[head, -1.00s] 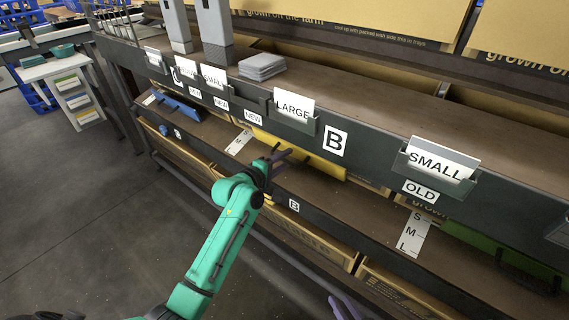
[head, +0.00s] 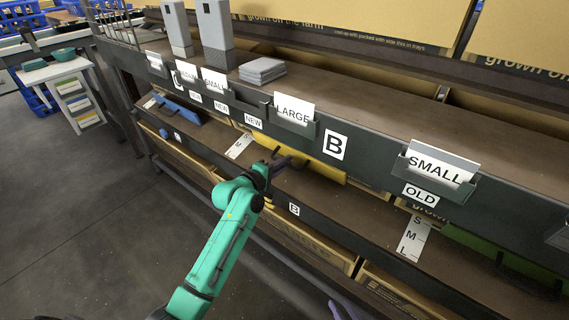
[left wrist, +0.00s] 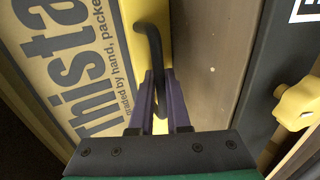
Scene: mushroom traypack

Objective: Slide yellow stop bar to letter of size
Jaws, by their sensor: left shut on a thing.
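The yellow stop bar (head: 322,167) lies lengthwise on the lower shelf under the LARGE card (head: 294,110). A white letter strip (head: 239,147) lies beside its left end; its letters are too small to read surely. My left gripper (head: 284,164) is at the bar. In the left wrist view, its purple fingers (left wrist: 160,105) are shut on the bar's black handle (left wrist: 153,50), with the yellow bar (left wrist: 184,30) behind. My right gripper (head: 343,311) shows only as purple tips at the bottom edge; its opening is unclear.
A second letter strip (head: 413,236) reading S, M, L lies to the right under the SMALL card (head: 440,163). A blue bar (head: 178,110) is at the left, a green one (head: 490,252) at the right. A printed box (left wrist: 75,60) is beside the handle.

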